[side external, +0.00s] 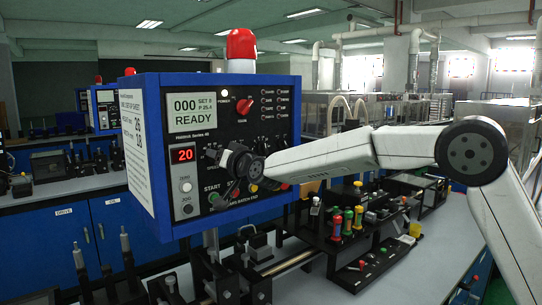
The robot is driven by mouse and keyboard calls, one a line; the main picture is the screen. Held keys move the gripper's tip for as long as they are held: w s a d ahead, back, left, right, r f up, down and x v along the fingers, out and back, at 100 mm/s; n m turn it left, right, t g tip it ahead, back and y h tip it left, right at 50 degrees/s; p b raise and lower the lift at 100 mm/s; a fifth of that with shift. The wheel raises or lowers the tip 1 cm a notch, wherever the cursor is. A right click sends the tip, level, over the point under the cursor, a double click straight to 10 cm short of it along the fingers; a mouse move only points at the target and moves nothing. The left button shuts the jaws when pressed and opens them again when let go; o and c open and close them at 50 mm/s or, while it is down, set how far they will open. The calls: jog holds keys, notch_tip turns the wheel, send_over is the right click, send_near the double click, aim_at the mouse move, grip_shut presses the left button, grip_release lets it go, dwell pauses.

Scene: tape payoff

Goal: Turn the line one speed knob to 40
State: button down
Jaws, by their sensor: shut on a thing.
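A blue control box with a black front panel (226,113) stands at the left of the side external view. Its grey display (192,116) reads 000, SET 0 and READY. A small red display (183,154) reads 20. My gripper (234,162) reaches in from the right and is shut at the panel, on a dark knob just right of the red display. The knob and its pointer are mostly hidden by the gripper, so I cannot read its setting. The lettering near it is too small to read fully.
A red beacon (241,45) sits on top of the box. START and JOG buttons and other dials crowd the panel around my gripper. Below are a black rack with coloured-handled tools (348,222) and metal shafts on a grey bench (405,262).

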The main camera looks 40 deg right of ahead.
jog(key=shift+d+m, duration=0.1)
jog(key=shift+m, duration=1.8)
jog(key=shift+c, duration=0.9)
grip_release()
jog(key=shift+s, duration=0.25)
jog(key=s, duration=0.7)
jog(key=shift+s, duration=0.2)
